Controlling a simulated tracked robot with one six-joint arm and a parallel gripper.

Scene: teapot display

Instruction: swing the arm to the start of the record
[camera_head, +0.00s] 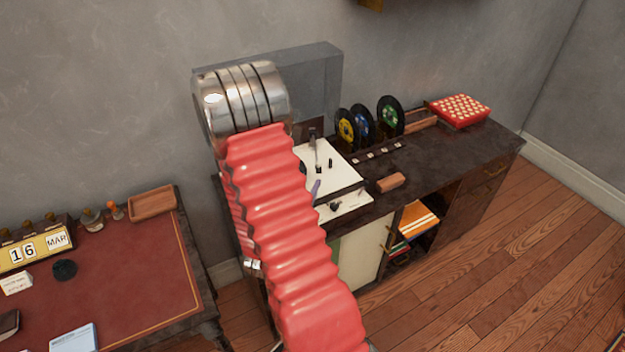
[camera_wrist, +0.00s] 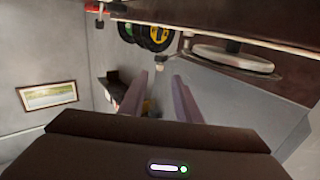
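The record player (camera_head: 335,175) is a pale, white-topped deck on the dark cabinet, with a clear grey lid raised behind it. A thin silver tonearm (camera_head: 316,152) with a dark end shows near its back. My red ribbed arm covers the deck's left part, so the record is hidden in the head view. In the wrist view, a grey round platter (camera_wrist: 232,57) shows edge-on at the upper right. My gripper (camera_wrist: 160,82) has its two purple-grey fingers apart, with nothing clearly held. One purplish finger shows low beside the deck in the head view.
Upright records (camera_head: 390,116) stand in a rack right of the deck. A red box (camera_head: 460,109) with pale dots is at the cabinet's far end, and a small brown block (camera_head: 390,182) near its front edge. A red-topped desk (camera_head: 120,260) stands left.

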